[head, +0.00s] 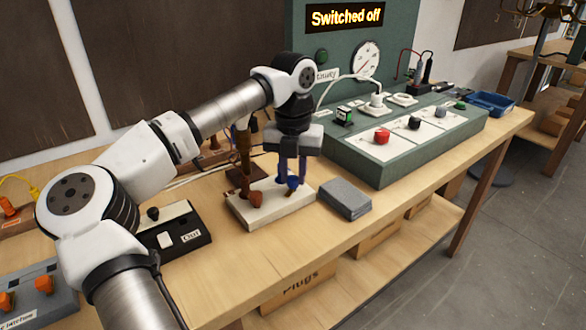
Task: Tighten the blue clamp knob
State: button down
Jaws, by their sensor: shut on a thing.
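The blue clamp knob (292,183) is on a pale block (268,212) on the wooden bench. My gripper (292,177) points straight down over the right part of this block. Its two fingers are on either side of the blue knob and shut on it. The knob's far side and the spot where the fingers touch it are partly hidden. An orange-brown knob (255,199) is on the same block, to the left and apart from my gripper.
A grey block (345,199) lies to the right of the pale block. A green test console (390,160) with several knobs stands behind it, under a sign reading "Switched off" (345,17). A black switch box marked "Out" (185,240) is at the left.

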jog(key=m, duration=0.3)
jog(key=shift+r+m+p, duration=0.1)
jog(key=shift+m+p, duration=0.2)
jog(key=shift+m, duration=0.1)
jog(key=m, duration=0.3)
jog(key=shift+m+p, duration=0.3)
jog(key=shift+p, duration=0.05)
jog(key=m+p, duration=0.1)
jog(key=m, duration=0.5)
jog(key=shift+d, duration=0.1)
jog(key=m, duration=0.5)
jog(key=shift+m+p, duration=0.3)
jog(key=shift+m, duration=0.1)
jog(key=m, duration=0.4)
jog(key=shift+s+m, duration=0.1)
jog(key=shift+m, duration=0.2)
jog(key=c, duration=1.2)
grip_release()
